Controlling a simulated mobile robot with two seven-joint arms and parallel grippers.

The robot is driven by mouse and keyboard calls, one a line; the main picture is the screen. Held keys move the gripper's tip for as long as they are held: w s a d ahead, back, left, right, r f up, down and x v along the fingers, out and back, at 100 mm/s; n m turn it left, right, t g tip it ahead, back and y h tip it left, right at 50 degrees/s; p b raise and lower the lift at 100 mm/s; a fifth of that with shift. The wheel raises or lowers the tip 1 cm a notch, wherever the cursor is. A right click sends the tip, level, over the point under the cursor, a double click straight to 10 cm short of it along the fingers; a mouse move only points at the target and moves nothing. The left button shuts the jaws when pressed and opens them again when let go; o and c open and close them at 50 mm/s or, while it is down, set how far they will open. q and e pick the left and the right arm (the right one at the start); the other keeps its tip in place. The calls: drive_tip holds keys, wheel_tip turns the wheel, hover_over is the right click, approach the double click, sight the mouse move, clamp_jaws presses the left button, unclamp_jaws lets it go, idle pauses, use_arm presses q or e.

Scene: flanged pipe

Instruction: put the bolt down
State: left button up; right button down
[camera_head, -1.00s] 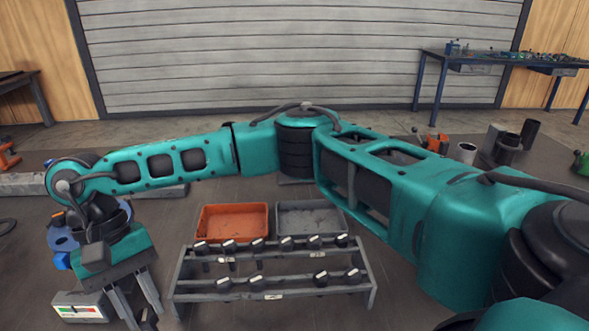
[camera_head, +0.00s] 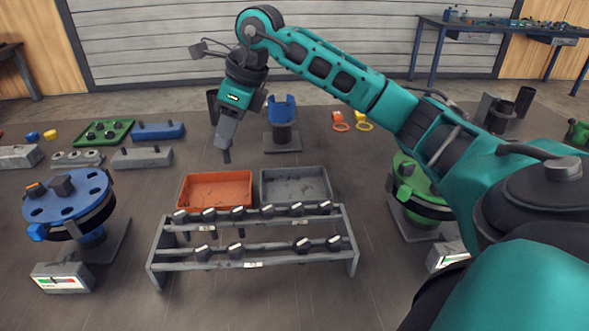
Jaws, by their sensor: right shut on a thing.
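My right gripper (camera_head: 225,144) points down, past the back of the orange tray in the picture. It is shut on a small dark bolt (camera_head: 227,156), whose end sticks out below the fingertips. The bolt's upper part is hidden between the fingers. It hangs in the air, apart from the tray as far as I can tell. My left gripper is not in view.
An orange tray (camera_head: 184,192) and a grey tray (camera_head: 329,186) stand behind a rack (camera_head: 250,263) with two rows of bolts. A blue flange (camera_head: 68,206) stands at left, a green one (camera_head: 421,184) at right. A blue-topped stand (camera_head: 283,146) is behind the trays.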

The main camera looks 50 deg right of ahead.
drive_tip(key=s+d+r+m+t+h, duration=0.1)
drive_tip(key=d+r+m+h, duration=0.3)
drive_tip(key=d+m, duration=0.6)
drive_tip(key=f, duration=0.6)
drive_tip(key=f+b, duration=0.1)
drive_tip(key=f, duration=0.6)
drive_tip(key=d+f+b, duration=0.1)
drive_tip(key=f, duration=0.5)
drive_tip(key=shift+s+d+f, duration=0.1)
drive_tip(key=shift+s+f, duration=0.05)
drive_tip(key=shift+s, duration=0.1)
drive_tip(key=c, duration=1.3)
unclamp_jaws()
drive_tip(key=shift+f, duration=0.15)
drive_tip(key=o, duration=0.5)
drive_tip(key=shift+c, duration=0.2)
